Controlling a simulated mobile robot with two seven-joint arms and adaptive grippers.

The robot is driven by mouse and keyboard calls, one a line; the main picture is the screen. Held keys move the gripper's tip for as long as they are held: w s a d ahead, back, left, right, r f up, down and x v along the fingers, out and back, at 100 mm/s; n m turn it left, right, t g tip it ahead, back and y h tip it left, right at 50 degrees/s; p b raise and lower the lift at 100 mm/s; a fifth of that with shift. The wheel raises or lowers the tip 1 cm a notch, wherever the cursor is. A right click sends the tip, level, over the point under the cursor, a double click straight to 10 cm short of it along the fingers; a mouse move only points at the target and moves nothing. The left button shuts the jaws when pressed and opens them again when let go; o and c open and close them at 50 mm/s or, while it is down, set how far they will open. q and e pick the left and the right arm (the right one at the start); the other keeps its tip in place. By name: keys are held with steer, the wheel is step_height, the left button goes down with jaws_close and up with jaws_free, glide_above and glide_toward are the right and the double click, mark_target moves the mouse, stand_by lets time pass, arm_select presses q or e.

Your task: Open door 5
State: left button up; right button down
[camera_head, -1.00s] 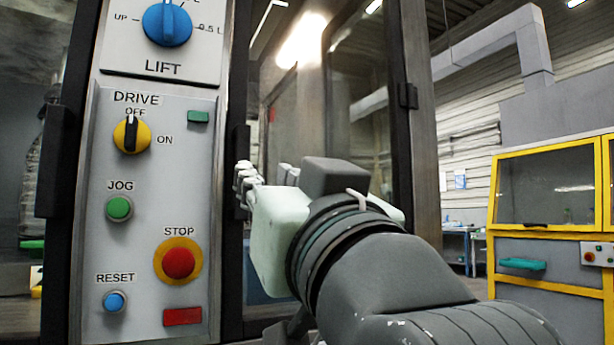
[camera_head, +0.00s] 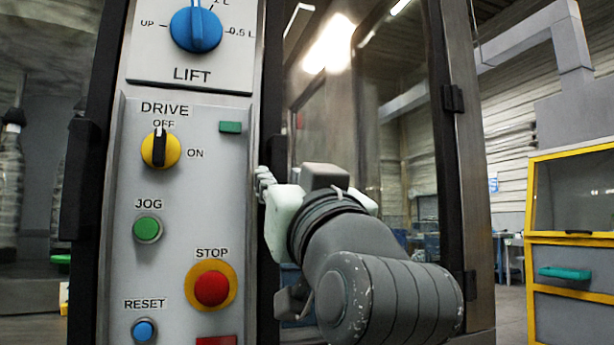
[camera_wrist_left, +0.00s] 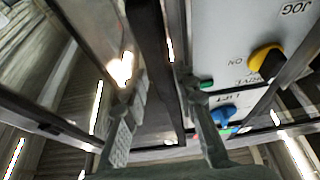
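A tall glazed door (camera_head: 400,150) in a dark frame stands right of the control panel. No door number is readable, so I cannot tell whether it is door 5. A dark upright handle-like bar (camera_head: 273,150) runs along the seam between panel and door. My left gripper (camera_head: 264,182) is at that bar, its body hiding part of the door. In the left wrist view the two fingers (camera_wrist_left: 158,92) are spread apart, with a dark upright bar (camera_wrist_left: 152,45) between them in the picture. Whether they touch it is unclear. My right gripper is not in view.
The control panel (camera_head: 185,270) carries a blue LIFT knob (camera_head: 196,30), a yellow DRIVE switch (camera_head: 160,149) and a red STOP button (camera_head: 212,288), close left of my gripper. A dark handle-like block (camera_head: 84,180) sits on its left. A yellow-framed machine (camera_head: 530,210) stands at right.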

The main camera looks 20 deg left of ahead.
arm_select(q)
steer(key=shift+c, duration=0.4)
jaws_close()
